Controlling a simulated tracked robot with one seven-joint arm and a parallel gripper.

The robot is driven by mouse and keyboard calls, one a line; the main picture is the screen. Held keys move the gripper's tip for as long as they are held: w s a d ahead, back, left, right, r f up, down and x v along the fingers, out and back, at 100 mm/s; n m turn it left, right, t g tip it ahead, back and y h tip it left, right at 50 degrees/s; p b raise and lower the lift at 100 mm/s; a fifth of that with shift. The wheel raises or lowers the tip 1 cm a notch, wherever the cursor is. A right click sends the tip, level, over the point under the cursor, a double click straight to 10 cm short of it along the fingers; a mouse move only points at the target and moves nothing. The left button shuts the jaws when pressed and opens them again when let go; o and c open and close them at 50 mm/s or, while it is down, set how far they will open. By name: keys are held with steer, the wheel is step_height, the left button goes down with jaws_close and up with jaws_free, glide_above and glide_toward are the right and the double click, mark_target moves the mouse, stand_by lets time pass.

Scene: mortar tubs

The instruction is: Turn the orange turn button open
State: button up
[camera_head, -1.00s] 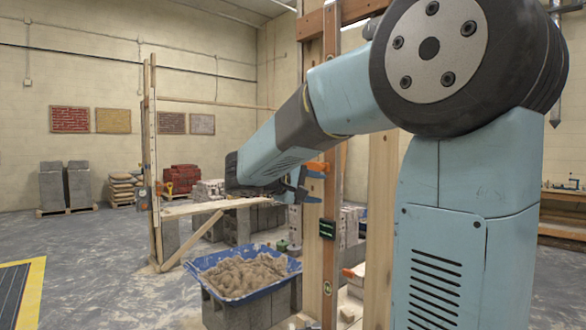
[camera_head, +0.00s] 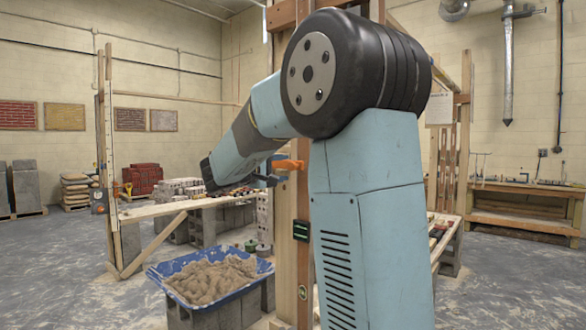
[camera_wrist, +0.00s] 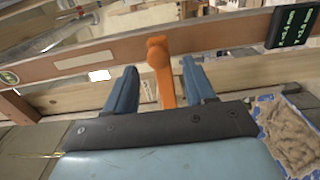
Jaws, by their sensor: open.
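The orange turn button (camera_wrist: 160,67) is in the wrist view, with its rounded end over a long brown wooden level (camera_wrist: 100,58) and its arm lying crosswise to it. My gripper (camera_wrist: 159,74) is open, with one blue finger on each side of the button. I cannot tell whether either finger touches it. In the head view the button (camera_head: 289,164) shows on the upright post (camera_head: 284,215), level with my gripper (camera_head: 264,180), which is partly hidden by my arm.
A green-lit display (camera_wrist: 292,26) sits on the level. A blue tub of mortar (camera_head: 212,275) stands on blocks left of the post. A plank bench (camera_head: 180,208) with bricks is behind it. A workbench (camera_head: 525,190) stands at the right.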

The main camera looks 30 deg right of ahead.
mark_target(290, 167)
steer(key=shift+x, duration=2.6)
jaws_close()
